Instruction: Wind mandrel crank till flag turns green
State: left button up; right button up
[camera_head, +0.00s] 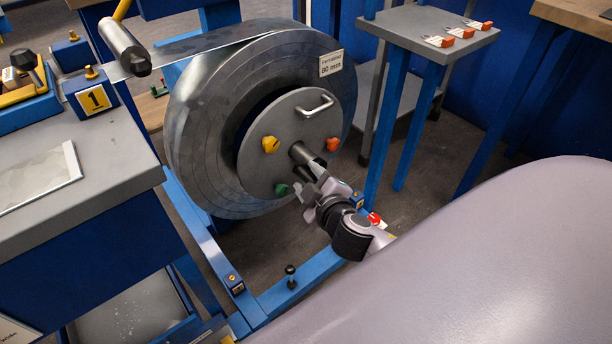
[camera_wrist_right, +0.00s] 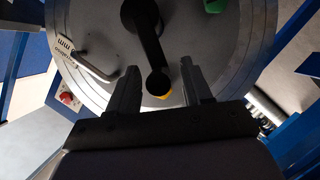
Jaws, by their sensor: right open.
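A large coil of grey strip (camera_head: 205,110) stands upright in the middle of the head view, with a round hub plate (camera_head: 285,125) on its face. A short mandrel shaft (camera_head: 301,153) sticks out of the plate. My right gripper (camera_head: 312,195) is in front of the plate's lower part. In the right wrist view the dark crank arm (camera_wrist_right: 147,45) runs from the hub down to a rounded end (camera_wrist_right: 158,83). That end lies between the two open, apart fingers of my right gripper (camera_wrist_right: 160,85). I cannot make out the flag. My left gripper is not in view.
The plate carries a bar handle (camera_head: 315,106) and yellow (camera_head: 270,144), orange (camera_head: 333,144) and green (camera_head: 281,189) knobs. A blue frame (camera_head: 300,282) lies below. A red button (camera_head: 374,218) is close to my right wrist. A grey bench (camera_head: 90,165) stands left.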

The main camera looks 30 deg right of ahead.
jog(key=shift+x, duration=1.15)
